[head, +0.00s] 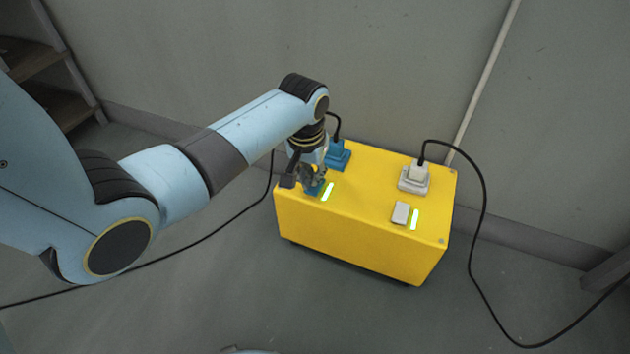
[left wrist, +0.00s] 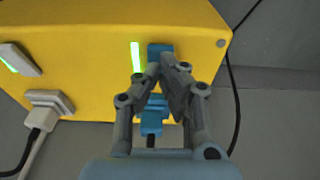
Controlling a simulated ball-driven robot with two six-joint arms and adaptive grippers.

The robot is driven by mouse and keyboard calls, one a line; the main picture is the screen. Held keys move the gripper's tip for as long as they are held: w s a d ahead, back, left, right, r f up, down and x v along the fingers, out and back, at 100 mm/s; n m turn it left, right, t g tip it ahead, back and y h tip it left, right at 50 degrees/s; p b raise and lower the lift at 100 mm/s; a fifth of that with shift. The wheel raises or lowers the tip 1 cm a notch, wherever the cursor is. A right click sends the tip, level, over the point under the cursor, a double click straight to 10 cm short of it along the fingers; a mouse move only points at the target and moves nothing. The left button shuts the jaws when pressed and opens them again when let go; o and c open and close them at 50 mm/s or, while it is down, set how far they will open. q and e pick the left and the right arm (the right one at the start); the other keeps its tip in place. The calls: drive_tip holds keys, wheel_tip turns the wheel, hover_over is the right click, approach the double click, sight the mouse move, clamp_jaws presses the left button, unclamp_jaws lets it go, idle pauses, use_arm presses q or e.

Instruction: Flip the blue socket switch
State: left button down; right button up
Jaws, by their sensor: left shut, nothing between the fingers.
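A yellow power box (head: 360,235) stands on the floor by the wall. The blue switch (head: 314,188) is on its top at the left, partly hidden by my left gripper (head: 313,178). In the left wrist view, the blue switch (left wrist: 160,50) shows just beyond the fingertips of my left gripper (left wrist: 166,65). The gripper is shut and empty, pointing down at the switch; I cannot tell whether it touches. A lit green strip (head: 328,191) is beside the switch. The blue socket (head: 339,158) with its plug sits behind it. My right gripper is not in view.
A white switch (head: 401,213) with a lit green strip (head: 415,219) and a white socket with a plug (head: 414,178) are on the box's right side. A black cable (head: 484,220) loops to the floor at right. The wall (head: 400,60) stands close behind.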

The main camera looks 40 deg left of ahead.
sight(312, 189)
use_arm(q)
drive_tip(key=shift+f+b, duration=0.5)
drive_tip(key=shift+f, duration=0.6)
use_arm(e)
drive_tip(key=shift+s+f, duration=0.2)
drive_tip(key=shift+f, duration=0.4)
use_arm(q)
drive_tip(key=shift+r+p, duration=0.3)
wheel_tip(312, 189, up, 3)
drive_tip(key=shift+f+p, duration=0.2)
drive_tip(key=shift+p, duration=1.05)
drive_tip(key=shift+r+p, duration=0.3)
drive_tip(key=shift+p, duration=0.1)
drive_tip(key=shift+r+p, duration=1.35)
drive_tip(key=shift+p, duration=0.05)
drive_tip(key=shift+r+p, duration=0.25)
drive_tip(key=shift+p, duration=0.1)
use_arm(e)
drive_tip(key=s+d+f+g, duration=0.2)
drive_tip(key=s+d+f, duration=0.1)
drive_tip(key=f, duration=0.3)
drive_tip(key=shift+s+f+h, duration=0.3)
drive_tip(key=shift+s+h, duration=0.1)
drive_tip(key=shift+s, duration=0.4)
